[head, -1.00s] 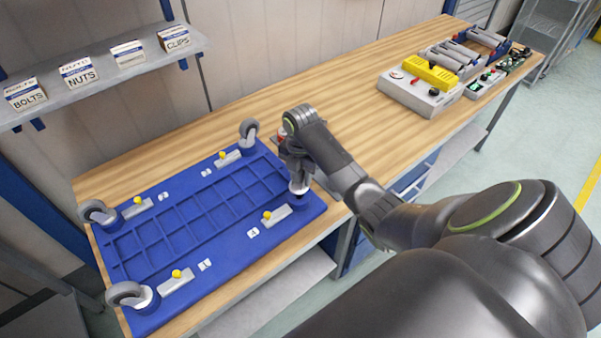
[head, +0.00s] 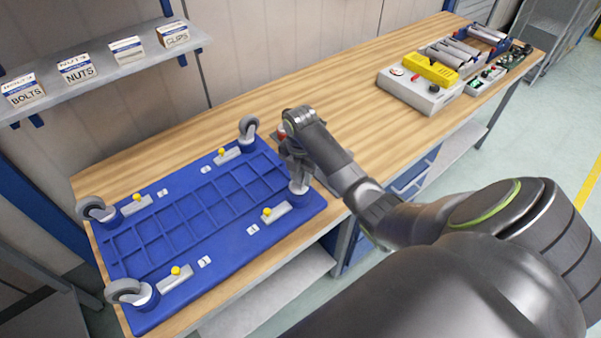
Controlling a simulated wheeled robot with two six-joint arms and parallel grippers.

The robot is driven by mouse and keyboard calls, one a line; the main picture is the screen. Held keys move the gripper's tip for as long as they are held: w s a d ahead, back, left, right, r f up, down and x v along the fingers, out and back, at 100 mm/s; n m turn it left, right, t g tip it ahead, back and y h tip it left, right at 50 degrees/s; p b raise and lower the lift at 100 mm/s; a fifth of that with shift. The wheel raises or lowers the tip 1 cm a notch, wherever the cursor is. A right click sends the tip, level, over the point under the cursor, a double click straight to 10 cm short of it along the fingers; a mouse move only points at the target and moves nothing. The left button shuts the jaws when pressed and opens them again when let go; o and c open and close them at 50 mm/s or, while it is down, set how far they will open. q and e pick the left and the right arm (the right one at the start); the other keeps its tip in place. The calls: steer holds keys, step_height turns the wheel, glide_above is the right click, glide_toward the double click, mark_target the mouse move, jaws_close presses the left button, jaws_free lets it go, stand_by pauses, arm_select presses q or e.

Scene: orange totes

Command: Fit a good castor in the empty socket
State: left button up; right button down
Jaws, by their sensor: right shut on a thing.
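A blue upturned base (head: 178,222) lies on the bench. Grey castors stand wheel-up at three of its corners: back right (head: 249,131), back left (head: 97,211) and front left (head: 131,292). My right gripper (head: 297,170) is at the front-right corner, by the label 4, pointing down. It is shut on a castor (head: 300,186), of which only a pale lower part shows; the gripper hides the rest. That part sits at the blue socket (head: 301,195); I cannot tell whether it is fully seated. My left gripper is not in view.
Small levers with yellow knobs, one of them (head: 267,212) beside the held castor, stand near each corner. A grey tester with a yellow block (head: 431,75) and trays of parts stand at the far right. The mid-bench (head: 340,90) is clear. A shelf (head: 110,75) holds labelled boxes.

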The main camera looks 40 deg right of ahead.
steer(key=shift+f+b, duration=0.35)
steer(key=shift+f, duration=0.55)
steer(key=shift+f, duration=0.2)
stand_by(0.3)
steer(key=c, duration=0.9)
jaws_free()
